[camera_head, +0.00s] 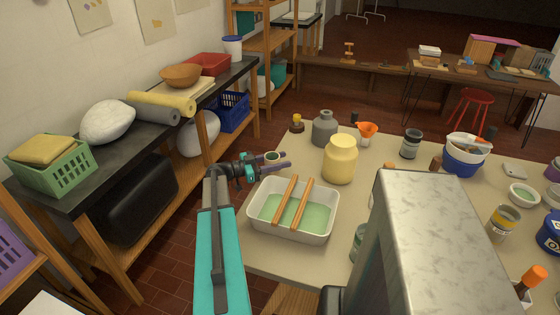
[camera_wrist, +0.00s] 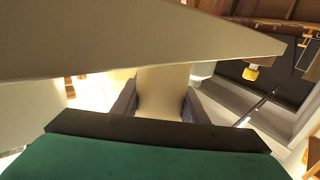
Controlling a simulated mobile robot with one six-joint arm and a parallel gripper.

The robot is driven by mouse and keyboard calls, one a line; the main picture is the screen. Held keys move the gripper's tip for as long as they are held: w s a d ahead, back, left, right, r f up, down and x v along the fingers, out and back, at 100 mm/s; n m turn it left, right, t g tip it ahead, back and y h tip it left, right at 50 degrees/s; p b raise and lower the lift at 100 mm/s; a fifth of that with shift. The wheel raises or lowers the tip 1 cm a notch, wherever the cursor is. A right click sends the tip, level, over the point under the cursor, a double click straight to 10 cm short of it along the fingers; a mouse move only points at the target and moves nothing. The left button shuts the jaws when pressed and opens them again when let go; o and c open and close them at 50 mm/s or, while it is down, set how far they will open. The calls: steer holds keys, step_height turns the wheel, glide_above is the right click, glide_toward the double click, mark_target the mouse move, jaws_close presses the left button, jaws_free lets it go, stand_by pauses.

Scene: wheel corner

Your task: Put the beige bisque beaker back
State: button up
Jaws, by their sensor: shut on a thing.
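The beige beaker (camera_wrist: 165,95) is between the two fingers of my gripper (camera_wrist: 160,106) in the wrist view, and the fingers are shut on its sides. In the head view my gripper (camera_head: 286,160) is at the left edge of the table, behind the white basin.
The white basin (camera_head: 257,226) holds pale green liquid, with two wooden sticks (camera_head: 285,200) across it. A yellow jar (camera_head: 340,160), a grey bottle (camera_head: 324,128) and an orange funnel (camera_head: 367,131) stand beyond on the table (camera_head: 390,158). A dark-topped shelf (camera_head: 150,138) is at left.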

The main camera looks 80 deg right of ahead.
steer(key=shift+f, duration=0.15)
steer(key=o, duration=1.2)
steer(key=shift+r, duration=0.2)
steer(key=b+v, duration=0.2)
steer(key=v, duration=1)
steer(key=shift+b, duration=0.4)
steer(key=shift+a, duration=0.1)
